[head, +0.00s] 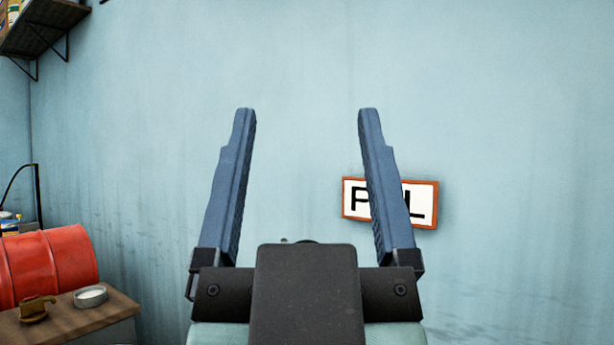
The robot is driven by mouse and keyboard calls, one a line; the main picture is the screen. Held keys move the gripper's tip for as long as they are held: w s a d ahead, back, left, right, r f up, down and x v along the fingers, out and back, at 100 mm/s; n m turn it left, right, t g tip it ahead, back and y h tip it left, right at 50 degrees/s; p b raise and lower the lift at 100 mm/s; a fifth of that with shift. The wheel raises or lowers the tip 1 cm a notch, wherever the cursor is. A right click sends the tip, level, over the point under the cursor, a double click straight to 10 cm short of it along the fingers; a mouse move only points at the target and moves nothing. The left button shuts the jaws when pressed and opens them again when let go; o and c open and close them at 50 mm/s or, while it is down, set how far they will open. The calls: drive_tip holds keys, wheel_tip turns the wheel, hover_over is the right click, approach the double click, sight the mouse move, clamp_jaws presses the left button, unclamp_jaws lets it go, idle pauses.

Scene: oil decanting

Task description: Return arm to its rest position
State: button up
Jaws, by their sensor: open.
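My gripper (305,112) is in the middle of the head view, pointing up and away toward the blue wall. The dark gripper body (305,295) fills the bottom centre. The rest of the arm is mostly hidden behind or below it.
A red drum (48,262) lies at the lower left. Beside it, a wooden top (75,322) bears a round dish (90,296) and a brown fitting (37,309). A sign (426,204) hangs on the wall, partly hidden by the right finger. A shelf (42,32) is at upper left.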

wheel_tip(320, 180, up, 19)
drive_tip(key=p, duration=1.9)
drive_tip(key=shift+r, duration=0.2)
